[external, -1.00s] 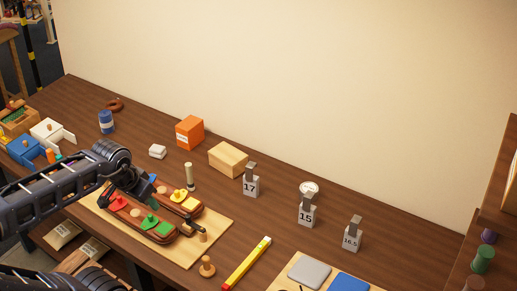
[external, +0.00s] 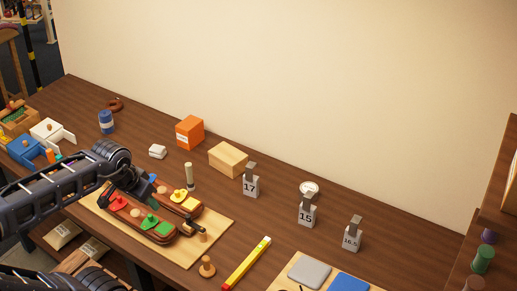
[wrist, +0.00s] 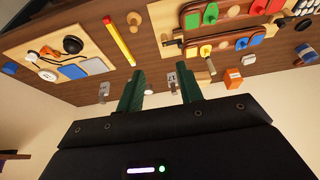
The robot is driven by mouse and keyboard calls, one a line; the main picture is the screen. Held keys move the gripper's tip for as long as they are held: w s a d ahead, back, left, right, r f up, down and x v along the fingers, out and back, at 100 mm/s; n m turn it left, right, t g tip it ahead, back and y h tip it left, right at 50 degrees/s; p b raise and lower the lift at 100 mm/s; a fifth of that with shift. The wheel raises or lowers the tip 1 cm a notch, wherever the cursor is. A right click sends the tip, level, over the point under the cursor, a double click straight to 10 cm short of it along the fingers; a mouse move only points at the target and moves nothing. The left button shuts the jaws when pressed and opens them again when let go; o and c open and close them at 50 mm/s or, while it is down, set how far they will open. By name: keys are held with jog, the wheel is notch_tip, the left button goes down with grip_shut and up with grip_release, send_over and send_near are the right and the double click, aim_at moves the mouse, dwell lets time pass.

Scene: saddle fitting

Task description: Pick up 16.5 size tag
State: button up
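The 16.5 size tag (external: 352,241) is a small grey-white block with a grey upright tab. It stands on the brown bench at the right in the external view. The similar 15 tag (external: 307,216) and 17 tag (external: 251,187) stand to its left. My gripper (wrist: 161,68) is open and empty, its two green fingers apart in the wrist view. In the external view my arm's end is over the wooden board at left, well away from the 16.5 tag.
The wooden board (external: 215,238) holds coloured pieces. A yellow-red bar (external: 246,263), a wooden knob (external: 207,267), a light wood block (external: 228,159) and an orange box (external: 190,132) lie about. A white round dial (external: 309,187) lies behind the 15 tag. Bare bench surrounds the 16.5 tag.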

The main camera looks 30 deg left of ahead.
jog(key=o, duration=0.5)
jog(key=w+d+r+m, duration=0.3)
jog(key=w+d+m, duration=0.15)
jog(key=w, duration=0.65)
jog(key=m+g+h, duration=0.4)
jog(key=m+h, duration=0.1)
jog(key=m, duration=0.8)
send_over(356, 219)
jog(key=a, duration=0.3)
notch_tip(356, 219, down, 18)
jog(key=shift+s+a+x, duration=0.1)
jog(key=shift+s+x, duration=0.05)
jog(key=shift+x, duration=2.35)
jog(key=shift+s+a+x, duration=0.1)
jog(key=shift+x, duration=2.4)
